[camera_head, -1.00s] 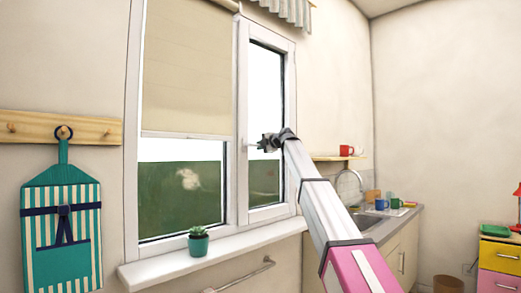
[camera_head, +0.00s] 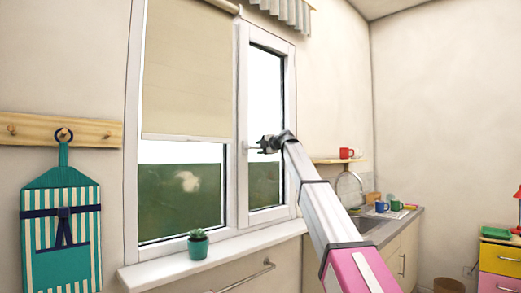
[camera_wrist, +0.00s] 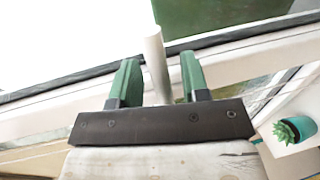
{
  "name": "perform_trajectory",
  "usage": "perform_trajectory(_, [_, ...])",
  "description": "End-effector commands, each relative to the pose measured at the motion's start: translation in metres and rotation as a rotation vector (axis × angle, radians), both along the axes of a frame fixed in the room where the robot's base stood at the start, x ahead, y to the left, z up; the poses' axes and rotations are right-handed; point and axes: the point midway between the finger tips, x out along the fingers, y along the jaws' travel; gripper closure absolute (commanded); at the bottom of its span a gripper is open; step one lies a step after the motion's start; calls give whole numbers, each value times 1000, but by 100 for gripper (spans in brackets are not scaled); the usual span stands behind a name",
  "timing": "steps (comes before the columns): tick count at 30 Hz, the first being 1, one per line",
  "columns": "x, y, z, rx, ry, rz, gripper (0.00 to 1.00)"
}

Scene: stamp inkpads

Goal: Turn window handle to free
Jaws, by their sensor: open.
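The window handle (camera_head: 251,148) is a light lever on the frame of the narrow right window sash. In the head view it points roughly sideways, and its far end is hidden by my gripper (camera_head: 263,144). In the wrist view the handle (camera_wrist: 157,62) is a pale rod standing between the two green fingers of my gripper (camera_wrist: 160,75). The fingers are open on either side of it, with a gap visible on both sides.
A potted plant (camera_head: 198,243) stands on the windowsill (camera_head: 150,274) below. A beige blind (camera_head: 190,75) covers the upper left pane. A sink counter (camera_head: 385,232) is at right.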

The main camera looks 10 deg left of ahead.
Motion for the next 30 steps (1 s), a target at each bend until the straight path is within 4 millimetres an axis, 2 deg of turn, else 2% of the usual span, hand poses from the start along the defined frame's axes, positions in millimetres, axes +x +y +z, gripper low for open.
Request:
perform_trajectory(8, [-16, -19, 4, 1, 1, -1, 58])
perform_trajectory(21, [-63, -76, 19, -1, -2, 0, 58])
perform_trajectory(30, [-66, -82, 21, -1, -1, 0, 58])
